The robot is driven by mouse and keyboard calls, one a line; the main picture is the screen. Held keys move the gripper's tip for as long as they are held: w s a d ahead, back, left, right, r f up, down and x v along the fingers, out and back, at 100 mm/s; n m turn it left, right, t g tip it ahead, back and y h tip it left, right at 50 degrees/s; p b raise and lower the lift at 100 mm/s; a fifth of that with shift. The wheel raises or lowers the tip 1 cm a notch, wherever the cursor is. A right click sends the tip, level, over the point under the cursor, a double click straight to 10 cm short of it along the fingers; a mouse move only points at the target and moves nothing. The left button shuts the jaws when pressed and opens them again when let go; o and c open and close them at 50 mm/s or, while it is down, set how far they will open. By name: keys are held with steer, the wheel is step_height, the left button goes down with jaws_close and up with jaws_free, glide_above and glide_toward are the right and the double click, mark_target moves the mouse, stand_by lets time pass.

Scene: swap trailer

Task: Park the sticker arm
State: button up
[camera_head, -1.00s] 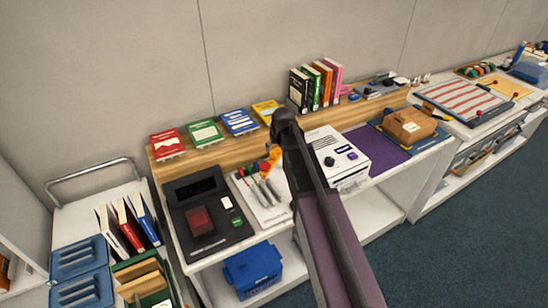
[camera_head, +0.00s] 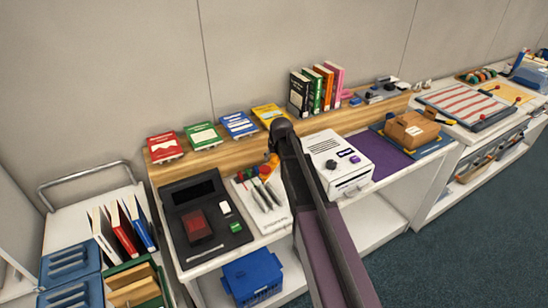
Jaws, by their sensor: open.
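I cannot pick out a sticker arm for certain. My dark and purple arm rises from the bottom of the view across the counter, between the tray and the machine. My gripper is hidden behind the arm.
A black device (camera_head: 205,226) with a red window stands left of the tools. Books (camera_head: 316,87) and colored packs (camera_head: 239,124) line the wooden shelf. A cardboard box (camera_head: 411,130) sits right, beside a purple mat (camera_head: 381,152). A blue basket (camera_head: 252,279) is below.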

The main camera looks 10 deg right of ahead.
jaws_close()
steer(key=shift+a, duration=0.1)
